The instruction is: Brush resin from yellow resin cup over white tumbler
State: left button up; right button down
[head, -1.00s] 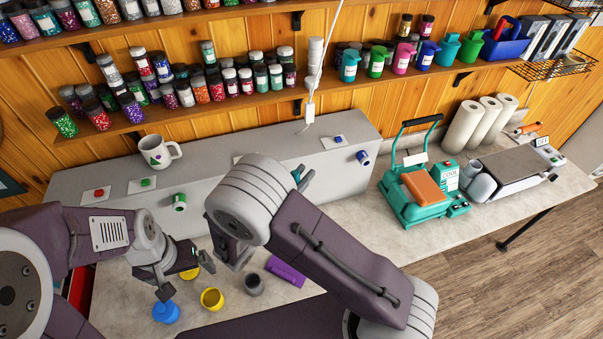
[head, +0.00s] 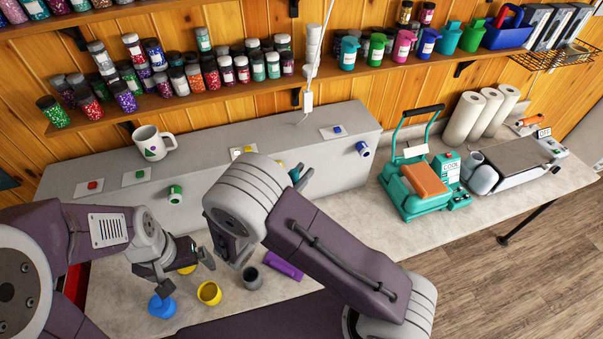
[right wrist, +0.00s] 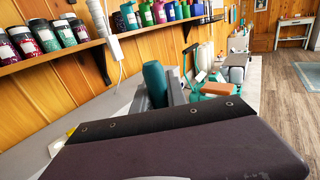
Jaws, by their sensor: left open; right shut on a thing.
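The yellow resin cup (head: 209,293) stands upright on the worktop, just right of my left gripper (head: 187,275). That gripper is open, its fingers apart low over the worktop, with a yellow item (head: 187,269) partly visible behind it. My right gripper (head: 304,179) is mostly hidden behind my right arm in the head view. It is shut on a teal handle (head: 296,172), seemingly the brush, in front of the grey machine. The teal handle (right wrist: 155,84) stands up in the right wrist view; its bristles are hidden. I cannot make out the white tumbler.
The grey machine (head: 225,150) has coloured buttons and holders; a white mug (head: 153,143) sits on top. A teal press (head: 428,185) stands right.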

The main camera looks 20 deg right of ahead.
jog(key=shift+f+b, duration=0.45)
jog(key=shift+f, duration=0.2)
jog(key=shift+s+a, duration=0.1)
jog(key=shift+s, duration=0.1)
dwell(2.9)
